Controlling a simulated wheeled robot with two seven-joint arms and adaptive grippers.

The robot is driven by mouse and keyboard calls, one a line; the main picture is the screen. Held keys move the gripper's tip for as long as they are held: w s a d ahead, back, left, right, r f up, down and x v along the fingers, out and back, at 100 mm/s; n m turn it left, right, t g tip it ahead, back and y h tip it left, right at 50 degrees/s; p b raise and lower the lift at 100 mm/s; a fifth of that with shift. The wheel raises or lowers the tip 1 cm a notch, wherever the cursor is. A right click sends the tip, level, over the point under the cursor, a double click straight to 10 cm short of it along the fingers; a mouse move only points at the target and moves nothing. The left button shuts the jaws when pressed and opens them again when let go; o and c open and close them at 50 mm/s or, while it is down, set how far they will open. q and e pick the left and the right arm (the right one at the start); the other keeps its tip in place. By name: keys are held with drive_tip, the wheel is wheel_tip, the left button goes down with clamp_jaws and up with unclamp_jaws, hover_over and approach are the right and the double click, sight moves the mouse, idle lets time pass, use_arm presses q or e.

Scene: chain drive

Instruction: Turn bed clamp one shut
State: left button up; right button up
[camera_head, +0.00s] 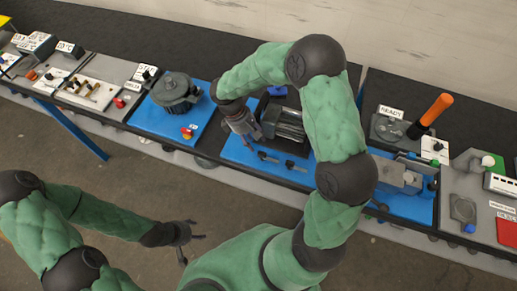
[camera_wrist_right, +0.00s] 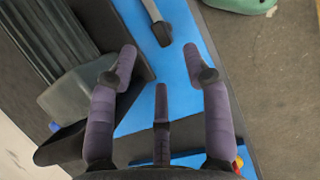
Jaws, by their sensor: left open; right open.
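Two small dark levers (camera_head: 268,157) (camera_head: 290,165) lie on the blue plate at the front of the middle station. I cannot tell which is bed clamp one. In the right wrist view one grey lever with a black end (camera_wrist_right: 157,22) lies just beyond the fingertips. My right gripper (camera_head: 254,138) points down over the blue plate, left of the dark ribbed cylinder (camera_head: 289,123). In its wrist view its fingers (camera_wrist_right: 161,58) are spread and empty, apart from the lever. My left gripper (camera_head: 187,242) is open and empty over the floor, away from the bench.
The ribbed cylinder (camera_wrist_right: 42,45) and its dark base are close to the left of my right fingers in the wrist view. A round dark machine (camera_head: 176,92) stands on the blue plate to the left. A grey block (camera_head: 398,178) stands to the right.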

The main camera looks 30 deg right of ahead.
sight(260, 151)
drive_tip(key=x, duration=0.7)
drive_tip(key=shift+w+f+b, duration=0.1)
drive_tip(key=shift+w+b, duration=0.05)
drive_tip(key=shift+b, duration=0.25)
clamp_jaws()
